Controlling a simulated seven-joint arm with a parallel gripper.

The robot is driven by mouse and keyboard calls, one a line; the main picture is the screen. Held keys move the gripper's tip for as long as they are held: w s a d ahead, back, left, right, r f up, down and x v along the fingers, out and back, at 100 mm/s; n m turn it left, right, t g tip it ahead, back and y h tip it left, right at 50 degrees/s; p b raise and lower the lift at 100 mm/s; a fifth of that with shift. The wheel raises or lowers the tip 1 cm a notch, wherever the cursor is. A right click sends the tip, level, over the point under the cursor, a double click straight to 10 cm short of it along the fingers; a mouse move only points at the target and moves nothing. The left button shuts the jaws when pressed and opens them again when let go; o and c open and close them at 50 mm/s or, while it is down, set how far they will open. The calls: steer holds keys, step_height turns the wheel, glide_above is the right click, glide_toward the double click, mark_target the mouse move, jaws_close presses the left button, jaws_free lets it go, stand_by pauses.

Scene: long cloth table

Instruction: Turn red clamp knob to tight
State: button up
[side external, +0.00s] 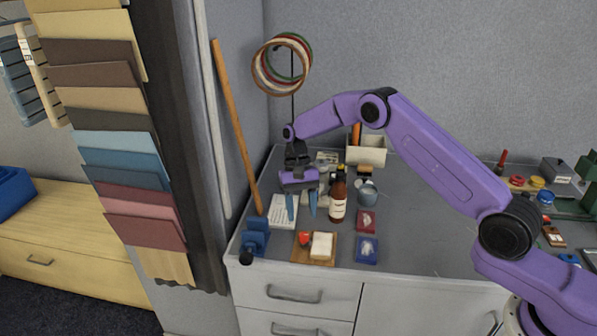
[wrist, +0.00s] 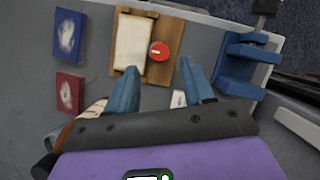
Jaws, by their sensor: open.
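The red clamp knob (side external: 304,239) sits on a wooden board (side external: 328,257) near the table's front left. It has a small pale mark on top in the wrist view (wrist: 159,52). A white block (side external: 321,245) lies beside it on the board; in the wrist view the block (wrist: 134,42) is left of the knob. My gripper (side external: 302,214) is open and empty, blue fingers pointing down, above and a little behind the board. In the wrist view the knob is just beyond the gap between my fingertips (wrist: 159,70), apart from both. The mark's meaning is unclear.
A blue stand (side external: 256,238) is close left of the board. Red (side external: 366,220) and blue (side external: 367,250) trays lie right of the board. The table's middle is clear.

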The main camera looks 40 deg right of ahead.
steer(key=v, duration=1.1)
steer(key=shift+r, duration=0.35)
steer(key=s+a+r+n+t+h, duration=0.1)
steer(key=s+a+r+n, duration=0.3)
steer(key=s, duration=0.5)
steer(key=s+a+r+n+t+h, duration=0.1)
steer(key=s+a+r+n, duration=0.3)
steer(key=s, duration=0.5)
steer(key=s+d+f+n+t, duration=0.1)
steer(key=s+d+n, duration=0.3)
steer(key=s, duration=0.9)
steer(key=s+d+f+n+t, duration=0.1)
steer(key=s+d+n, duration=0.4)
steer(key=s, duration=0.8)
steer(key=shift+d+f+y, duration=0.3)
steer(key=shift+d+f, duration=0.25)
steer(key=shift+d, duration=0.6)
